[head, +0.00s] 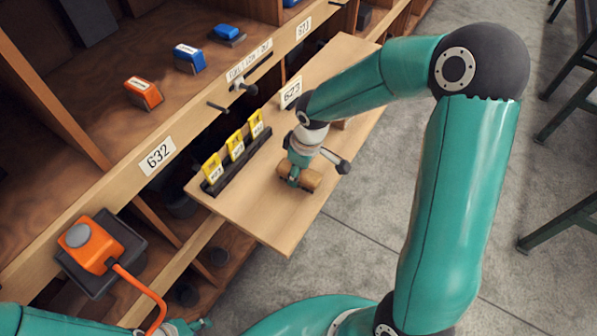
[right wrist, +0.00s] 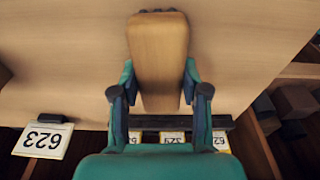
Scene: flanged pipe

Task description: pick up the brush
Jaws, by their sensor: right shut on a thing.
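The brush has a wooden, block-like body (head: 316,180) and shows above the pull-out board in the head view. In the right wrist view its tan wooden face (right wrist: 159,60) stands between the fingers, with dark bits at its far end. My right gripper (head: 297,176) is shut on the brush; its two teal fingers (right wrist: 159,90) press on both sides. Whether the brush still touches the board is not clear. My left gripper (head: 193,325) shows only partly at the bottom edge of the head view, and its fingers cannot be made out.
The pale wooden board (head: 260,225) juts out from the shelf. A dark rack with several yellow tags (head: 236,146) and a 623 sign (head: 290,92) stand on it. An orange device with a cord (head: 88,248) is at lower left. Orange (head: 143,93) and blue (head: 189,58) items lie on the shelf.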

